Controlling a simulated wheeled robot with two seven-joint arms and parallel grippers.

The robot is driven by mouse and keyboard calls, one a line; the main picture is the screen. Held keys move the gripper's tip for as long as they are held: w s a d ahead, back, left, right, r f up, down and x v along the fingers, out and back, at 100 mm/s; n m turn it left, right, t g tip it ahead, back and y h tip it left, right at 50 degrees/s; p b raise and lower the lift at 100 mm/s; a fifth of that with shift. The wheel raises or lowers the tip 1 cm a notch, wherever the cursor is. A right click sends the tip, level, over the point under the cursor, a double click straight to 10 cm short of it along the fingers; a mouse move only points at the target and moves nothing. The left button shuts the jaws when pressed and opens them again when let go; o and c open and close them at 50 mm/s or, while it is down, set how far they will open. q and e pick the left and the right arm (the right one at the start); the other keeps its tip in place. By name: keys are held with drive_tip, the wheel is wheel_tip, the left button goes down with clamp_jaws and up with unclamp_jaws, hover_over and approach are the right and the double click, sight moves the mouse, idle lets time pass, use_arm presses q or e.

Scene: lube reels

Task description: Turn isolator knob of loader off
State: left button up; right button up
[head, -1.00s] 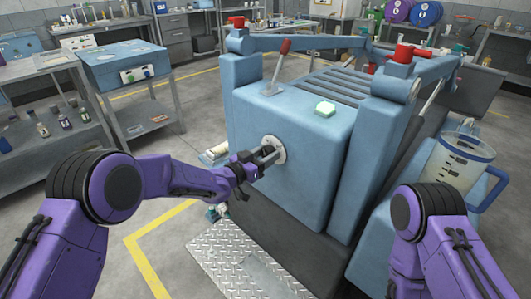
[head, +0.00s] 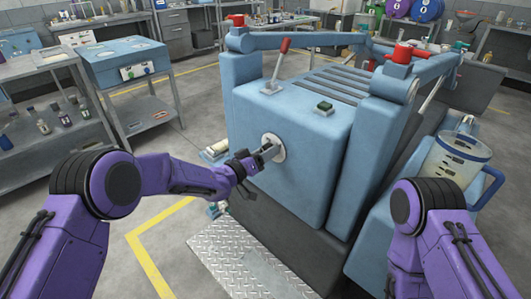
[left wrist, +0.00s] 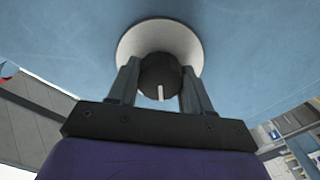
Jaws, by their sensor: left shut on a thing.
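The loader (head: 290,160) is a large light-blue machine in the middle of the head view. On its front face is a round pale plate (head: 280,145). In the left wrist view a dark round isolator knob (left wrist: 158,75) with a white pointer mark sits on this plate (left wrist: 160,36). The mark points toward the bottom of that view. My left gripper (head: 268,152) is at the plate, shut on the knob, with one finger on each side of it. In the head view the gripper hides the knob. My right gripper is out of view; only part of the right arm shows.
A clear jug (head: 455,160) is at the right. A metal tread plate (head: 240,262) lies below the front face. A blue box bench (head: 125,68) is at the left.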

use_arm(q)
drive_tip(key=shift+r, duration=0.15)
drive_tip(key=o, duration=1)
drive_tip(key=shift+o, duration=0.2)
drive_tip(key=b+v, duration=0.1)
drive_tip(key=v, duration=0.9)
drive_tip(key=shift+s+a, duration=0.15)
drive_tip(key=shift+a, duration=0.05)
